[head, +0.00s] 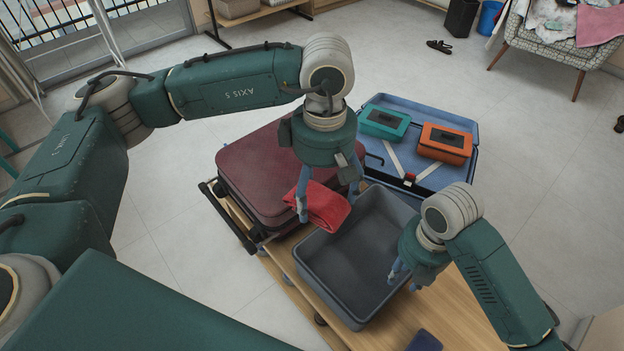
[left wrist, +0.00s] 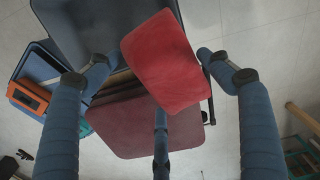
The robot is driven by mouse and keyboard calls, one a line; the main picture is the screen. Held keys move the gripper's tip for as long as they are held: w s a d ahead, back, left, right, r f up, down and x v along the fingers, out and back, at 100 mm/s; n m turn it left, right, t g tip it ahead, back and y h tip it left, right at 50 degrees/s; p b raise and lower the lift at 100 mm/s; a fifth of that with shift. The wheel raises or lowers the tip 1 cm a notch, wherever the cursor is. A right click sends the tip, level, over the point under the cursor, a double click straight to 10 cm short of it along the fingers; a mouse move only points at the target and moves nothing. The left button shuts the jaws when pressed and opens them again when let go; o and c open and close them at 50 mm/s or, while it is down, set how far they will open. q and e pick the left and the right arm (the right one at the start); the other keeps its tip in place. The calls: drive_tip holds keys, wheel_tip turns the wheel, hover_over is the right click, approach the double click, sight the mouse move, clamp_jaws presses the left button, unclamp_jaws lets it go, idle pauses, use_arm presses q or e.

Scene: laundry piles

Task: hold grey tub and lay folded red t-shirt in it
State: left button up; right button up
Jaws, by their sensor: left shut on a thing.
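The folded red t-shirt (head: 325,207) hangs from my left gripper (head: 327,207), above the left rim of the grey tub (head: 318,275). In the left wrist view the t-shirt (left wrist: 165,62) is a soft red bundle between the fingers, and the tub (left wrist: 85,30) lies behind it. The tub's visible inside is empty. My right gripper (head: 402,278) is at the tub's right wall, with its fingertips at the rim. Whether they are closed on the wall is unclear.
The tub stands on a wooden table (head: 465,318). A maroon suitcase (head: 262,165) lies left of it. Behind it, an open blue suitcase (head: 460,118) holds a green box (head: 385,120) and an orange box (head: 446,142). A small dark blue item (head: 425,341) lies in front.

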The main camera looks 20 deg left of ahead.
use_arm(q)
drive_tip(key=d+f+n, duration=0.1)
drive_tip(key=n, duration=0.3)
drive_tip(key=d+f+n, duration=0.1)
drive_tip(key=n, duration=0.3)
drive_tip(key=d+f+n, duration=0.1)
drive_tip(key=f+n, duration=0.1)
drive_tip(key=n, duration=0.3)
drive_tip(key=shift+s+d+f, duration=0.1)
drive_tip(key=shift+s+d, duration=0.2)
use_arm(e)
drive_tip(key=shift+f, duration=0.5)
use_arm(q)
drive_tip(key=s+d+f+n, duration=0.1)
drive_tip(key=d+f+n, duration=0.3)
drive_tip(key=n, duration=1.3)
drive_tip(key=shift+s+f, duration=0.2)
drive_tip(key=shift+f, duration=0.4)
use_arm(e)
drive_tip(key=f, duration=1.1)
drive_tip(key=shift+w+a, duration=0.1)
drive_tip(key=shift+a, duration=0.1)
drive_tip(key=shift+c, duration=0.5)
clamp_jaws()
